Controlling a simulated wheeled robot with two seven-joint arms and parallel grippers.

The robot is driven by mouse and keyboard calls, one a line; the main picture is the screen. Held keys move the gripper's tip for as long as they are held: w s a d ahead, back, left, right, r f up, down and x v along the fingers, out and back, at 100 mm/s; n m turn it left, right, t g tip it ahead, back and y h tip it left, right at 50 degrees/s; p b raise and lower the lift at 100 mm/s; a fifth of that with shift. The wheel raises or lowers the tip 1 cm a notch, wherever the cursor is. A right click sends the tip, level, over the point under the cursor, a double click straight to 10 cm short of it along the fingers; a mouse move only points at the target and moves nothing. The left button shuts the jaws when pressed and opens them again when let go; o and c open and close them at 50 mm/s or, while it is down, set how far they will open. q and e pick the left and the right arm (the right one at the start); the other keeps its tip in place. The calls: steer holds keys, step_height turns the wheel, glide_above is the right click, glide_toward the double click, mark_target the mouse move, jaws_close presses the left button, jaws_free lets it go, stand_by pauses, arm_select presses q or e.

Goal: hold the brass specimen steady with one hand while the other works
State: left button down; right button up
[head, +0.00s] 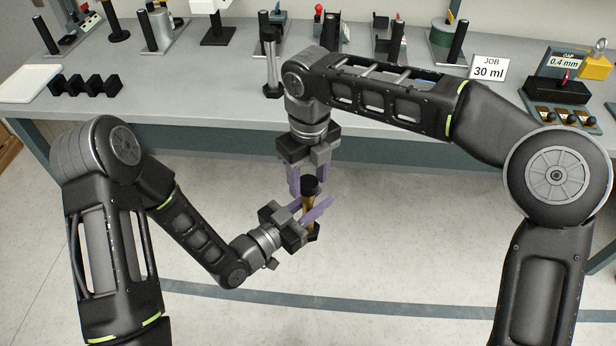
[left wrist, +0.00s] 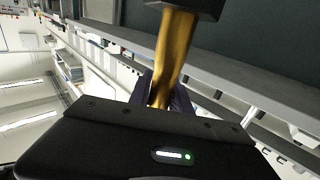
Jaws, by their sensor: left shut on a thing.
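The brass specimen (head: 308,203) is a slim brass bar with black ends, held roughly upright in the air in front of the bench. My left gripper (head: 306,212) is shut on its middle, with purple fingers at either side. In the left wrist view the brass bar (left wrist: 172,55) rises from between the fingers to a black end (left wrist: 190,5), cut off by the frame's top. My right gripper (head: 309,182) points down at the specimen's top black end. Its purple fingers stand apart by that end; whether they touch it is unclear.
The grey bench (head: 200,112) runs behind my arms. It carries several posts and fixtures, black blocks (head: 85,85), a white tray (head: 30,84), a "JOB 30 ml" card (head: 488,70) and a "GAP 0.4 mm" display (head: 564,62). The floor below the grippers is clear.

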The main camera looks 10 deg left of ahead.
arm_select(q)
steer(key=shift+r, duration=0.1)
arm_select(e)
steer(key=shift+o, duration=0.7)
steer(key=shift+s+r, duration=0.1)
steer(key=shift+r, duration=2.15)
arm_select(q)
steer(key=shift+r, duration=0.1)
steer(key=shift+w, duration=0.1)
